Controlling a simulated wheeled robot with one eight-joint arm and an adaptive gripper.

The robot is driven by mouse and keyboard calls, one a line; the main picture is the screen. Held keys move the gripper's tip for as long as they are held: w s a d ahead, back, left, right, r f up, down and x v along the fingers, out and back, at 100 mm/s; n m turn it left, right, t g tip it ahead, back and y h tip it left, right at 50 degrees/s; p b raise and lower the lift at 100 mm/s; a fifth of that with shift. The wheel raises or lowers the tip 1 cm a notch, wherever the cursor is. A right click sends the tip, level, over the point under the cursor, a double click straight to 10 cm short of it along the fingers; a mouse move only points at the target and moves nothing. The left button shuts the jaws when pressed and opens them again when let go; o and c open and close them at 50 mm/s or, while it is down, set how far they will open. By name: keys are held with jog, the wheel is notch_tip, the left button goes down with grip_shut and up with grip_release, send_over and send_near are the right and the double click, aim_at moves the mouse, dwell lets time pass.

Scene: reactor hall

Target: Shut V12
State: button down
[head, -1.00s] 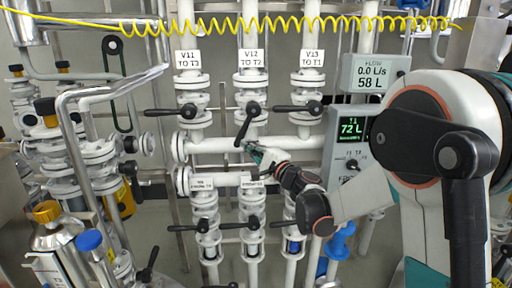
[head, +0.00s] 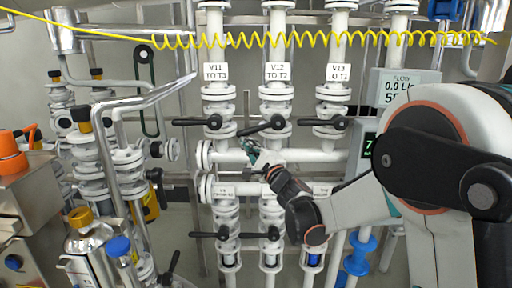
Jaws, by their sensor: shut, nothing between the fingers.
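The V12 valve has a black lever handle (head: 259,127) below the label "V12 TO T2" (head: 277,73). The lever points left and slopes slightly down at its free end, close to horizontal. My gripper (head: 252,148) is shut and empty. It sits just below the lever, in front of the white horizontal pipe. Whether its tips touch the lever cannot be told.
The V11 lever (head: 196,122) and V13 lever (head: 322,122) on either side lie horizontal. The flow display (head: 396,86) is partly hidden by my arm. More levers sit on the lower pipes, and a yellow coiled hose (head: 300,40) crosses above.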

jog(key=shift+w+a+r+p, duration=0.15)
jog(key=shift+a+r+p, duration=0.35)
jog(key=shift+a+r, duration=0.4)
jog(key=shift+d+r, duration=0.1)
jog(key=shift+r, duration=0.05)
jog(key=shift+d, duration=0.15)
